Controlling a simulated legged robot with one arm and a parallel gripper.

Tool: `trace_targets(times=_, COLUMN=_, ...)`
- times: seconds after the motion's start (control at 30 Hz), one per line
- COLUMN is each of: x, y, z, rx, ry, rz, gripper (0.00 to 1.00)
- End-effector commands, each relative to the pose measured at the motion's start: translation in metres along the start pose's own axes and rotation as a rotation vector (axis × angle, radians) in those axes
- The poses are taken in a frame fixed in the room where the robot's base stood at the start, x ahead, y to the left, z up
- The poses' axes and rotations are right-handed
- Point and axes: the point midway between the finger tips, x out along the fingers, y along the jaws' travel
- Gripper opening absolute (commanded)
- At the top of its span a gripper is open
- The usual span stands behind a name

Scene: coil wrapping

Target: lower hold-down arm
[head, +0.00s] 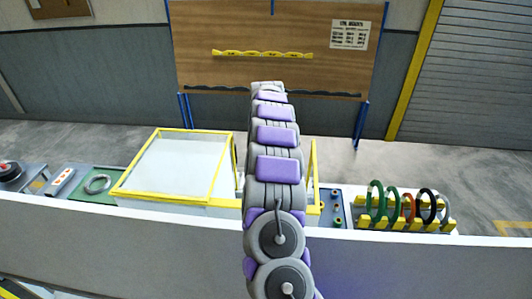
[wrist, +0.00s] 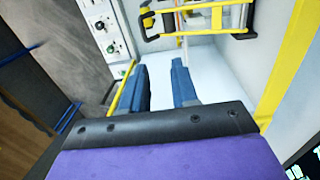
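In the wrist view my gripper (wrist: 160,72) shows two blue fingers set apart, with a clear gap and nothing visible between them. Beyond the fingertips, near the top edge, is a yellow-framed assembly with black parts (wrist: 200,12). It stands apart from the fingertips; it may include the hold-down arm, but I cannot tell for sure. In the head view the yellow-framed machine enclosure (head: 172,131) stands on the bench. My own arm reaches over it and hides its right part and my gripper.
A panel with knobs (wrist: 106,27) is at the wrist view's upper left, and a yellow frame bar (wrist: 288,65) at right. On the bench, a grey ring (head: 97,184) lies on a green mat at left. Several coloured coils (head: 407,207) stand in a yellow rack at right.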

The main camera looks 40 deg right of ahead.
Motion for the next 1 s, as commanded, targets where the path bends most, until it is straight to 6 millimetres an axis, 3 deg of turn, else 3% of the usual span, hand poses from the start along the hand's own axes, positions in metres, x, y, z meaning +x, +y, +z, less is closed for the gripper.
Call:
trace_targets(times=0.33, x=0.001, y=0.003, z=0.002, rx=-0.001, ry=0.0, rz=-0.002, gripper=0.38)
trace_targets(times=0.47, x=-0.008, y=0.004, z=0.002, rx=0.0, ry=0.001, rz=0.001, gripper=0.38)
trace_targets(times=0.9, x=-0.091, y=0.002, z=-0.003, rx=0.0, ry=-0.001, rz=0.005, gripper=0.38)
trace_targets(times=1.0, x=-0.102, y=0.001, z=-0.003, rx=-0.001, ry=-0.003, rz=-0.001, gripper=0.38)
